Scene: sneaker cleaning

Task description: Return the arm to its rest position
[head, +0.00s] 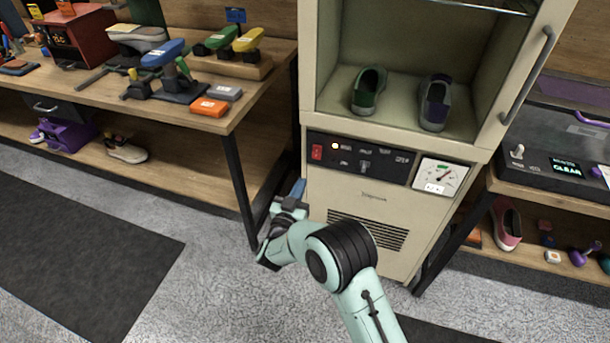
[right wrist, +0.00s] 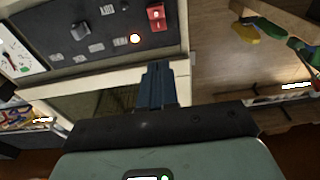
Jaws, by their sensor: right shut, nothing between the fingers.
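My right gripper (head: 297,190) is in front of the lower left of the cream cabinet, between it and the workbench leg, apart from any object I can see. Its blue fingers are together and empty, and they also show in the right wrist view (right wrist: 158,85). My right arm comes up from the bottom of the head view, bent at its dark joint. The cabinet (head: 350,197) has an open upper chamber with a green shoe (head: 368,90) and a purple and grey shoe (head: 435,103) inside. My left gripper is not in view.
A red switch (head: 317,152) and a lit orange lamp sit on the cabinet's panel. The wooden workbench (head: 245,105) at left carries colored shoe forms and blocks. A second bench with a dark machine (head: 560,150) stands at right. The grey floor (head: 200,210) at left is clear.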

